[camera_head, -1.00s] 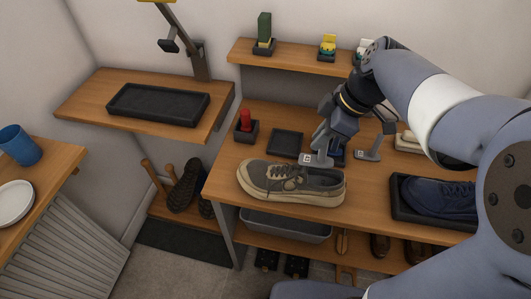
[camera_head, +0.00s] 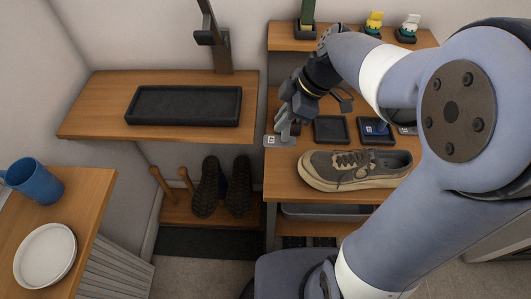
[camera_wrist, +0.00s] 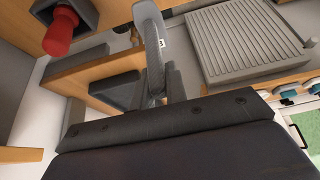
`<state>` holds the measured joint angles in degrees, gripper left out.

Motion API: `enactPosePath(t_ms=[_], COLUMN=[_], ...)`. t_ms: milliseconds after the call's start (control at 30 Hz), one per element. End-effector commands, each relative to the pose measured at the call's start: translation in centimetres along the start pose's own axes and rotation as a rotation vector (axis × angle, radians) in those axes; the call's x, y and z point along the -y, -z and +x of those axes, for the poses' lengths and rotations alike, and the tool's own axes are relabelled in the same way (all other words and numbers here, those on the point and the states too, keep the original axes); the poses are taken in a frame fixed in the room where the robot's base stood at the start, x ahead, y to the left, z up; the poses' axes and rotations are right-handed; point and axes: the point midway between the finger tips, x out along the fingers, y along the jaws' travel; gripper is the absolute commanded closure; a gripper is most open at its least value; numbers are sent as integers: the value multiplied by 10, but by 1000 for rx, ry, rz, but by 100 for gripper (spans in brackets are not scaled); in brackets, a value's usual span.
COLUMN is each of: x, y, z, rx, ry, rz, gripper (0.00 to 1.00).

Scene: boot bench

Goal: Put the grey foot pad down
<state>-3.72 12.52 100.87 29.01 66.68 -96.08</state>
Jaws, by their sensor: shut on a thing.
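My gripper (camera_head: 287,117) is shut on the grey foot pad (camera_head: 278,141), a small grey plate with a white tag and an upright stem. In the head view it is over the left end of the bench (camera_head: 283,185), left of the shoe; I cannot tell whether it touches the wood. In the wrist view the pad (camera_wrist: 152,40) is a narrow grey piece extending beyond the fingers (camera_wrist: 165,85). A square black tray (camera_head: 331,129) on the bench is empty.
A grey-brown shoe (camera_head: 355,169) lies at the bench front. A tray with a blue piece (camera_head: 376,129) is behind it. An empty black tray (camera_head: 186,105) sits on the left shelf (camera_head: 85,120). A red object (camera_wrist: 62,32) in a dark holder shows in the wrist view.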

Motion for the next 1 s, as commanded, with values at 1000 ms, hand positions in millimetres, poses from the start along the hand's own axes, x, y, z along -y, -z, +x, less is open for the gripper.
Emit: enactPosePath(t_ms=[1000], x=[0], y=[-42], z=[84], rx=[0], ry=[0], rz=[1], gripper=[100])
